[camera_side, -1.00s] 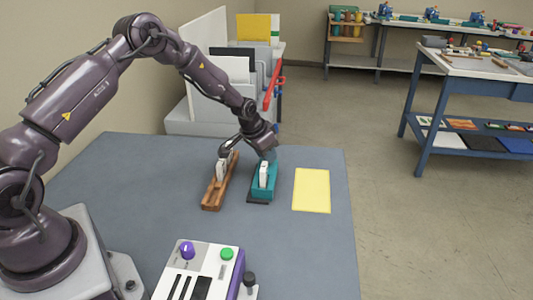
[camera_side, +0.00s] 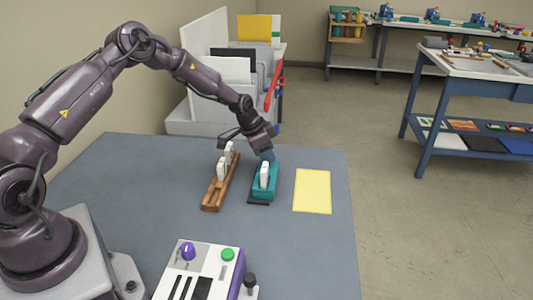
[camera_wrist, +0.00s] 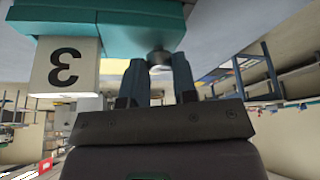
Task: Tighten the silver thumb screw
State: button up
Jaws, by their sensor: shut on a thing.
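The silver thumb screw (camera_wrist: 159,59) shows in the wrist view below the edge of a teal holder (camera_wrist: 120,20). My gripper (camera_wrist: 160,68) has its two dark fingers on either side of the screw and is shut on it. A white block (camera_wrist: 65,68) with a black "3" sits in the holder. In the side view, my gripper (camera_side: 268,155) is at the far end of the teal holder (camera_side: 259,191); its fingers hide the screw there. I cannot tell how far the screw is turned in.
A brown wooden rack (camera_side: 211,201) with white blocks stands just left of the holder. A yellow sheet (camera_side: 312,191) lies to the right. A control box (camera_side: 205,262) with purple and green knobs is at the front.

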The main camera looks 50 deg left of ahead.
jog(key=o, duration=0.9)
jog(key=shift+r, duration=0.1)
jog(key=v, duration=1.2)
jog(key=shift+s+r, duration=0.15)
jog(key=shift+r, duration=0.2)
